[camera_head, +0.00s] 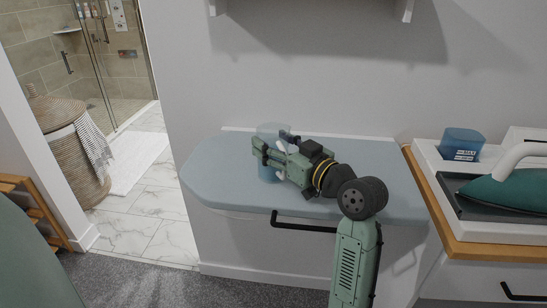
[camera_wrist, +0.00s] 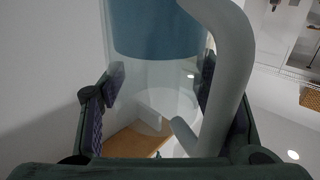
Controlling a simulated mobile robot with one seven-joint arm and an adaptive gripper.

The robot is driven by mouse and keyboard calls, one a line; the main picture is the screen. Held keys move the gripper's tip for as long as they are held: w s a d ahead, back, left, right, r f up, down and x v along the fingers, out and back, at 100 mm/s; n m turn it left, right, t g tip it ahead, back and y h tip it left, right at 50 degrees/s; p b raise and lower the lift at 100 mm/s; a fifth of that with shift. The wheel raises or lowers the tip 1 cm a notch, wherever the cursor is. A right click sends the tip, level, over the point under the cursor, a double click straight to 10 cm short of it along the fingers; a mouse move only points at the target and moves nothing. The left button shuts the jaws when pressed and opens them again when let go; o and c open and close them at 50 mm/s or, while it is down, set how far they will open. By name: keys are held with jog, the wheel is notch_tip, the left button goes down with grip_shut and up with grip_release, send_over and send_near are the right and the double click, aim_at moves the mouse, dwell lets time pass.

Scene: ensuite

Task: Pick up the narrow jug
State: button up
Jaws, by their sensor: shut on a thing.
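The narrow jug (camera_head: 268,172) is a tall clear vessel with a bluish tint, upright over the pale blue counter top. In the wrist view the jug (camera_wrist: 155,32) fills the middle, with a blue band and a thick grey-green handle (camera_wrist: 232,75) on its right side. My gripper (camera_head: 272,145) reaches in from the right and is shut on the jug's body. In the wrist view my gripper (camera_wrist: 161,82) has one finger pad on each side of the clear wall. Whether the jug's base touches the counter I cannot tell.
The counter top (camera_head: 215,178) around the jug is clear, with a wall close behind. At right, a white tray (camera_head: 445,172) holds a blue container (camera_head: 462,142) and a teal iron (camera_head: 512,192). A black drawer handle (camera_head: 300,226) sticks out below the counter.

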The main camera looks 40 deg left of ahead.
jog(key=shift+c, duration=1.4)
jog(key=shift+r, duration=0.1)
jog(key=shift+r+b, duration=0.6)
jog(key=shift+r, duration=1.1)
jog(key=s+d+r+b, duration=0.1)
jog(key=s+d+b, duration=0.6)
jog(key=s, duration=0.6)
jog(key=shift+s+d+r, duration=0.15)
jog(key=shift+d, duration=0.4)
jog(key=shift+s, duration=0.1)
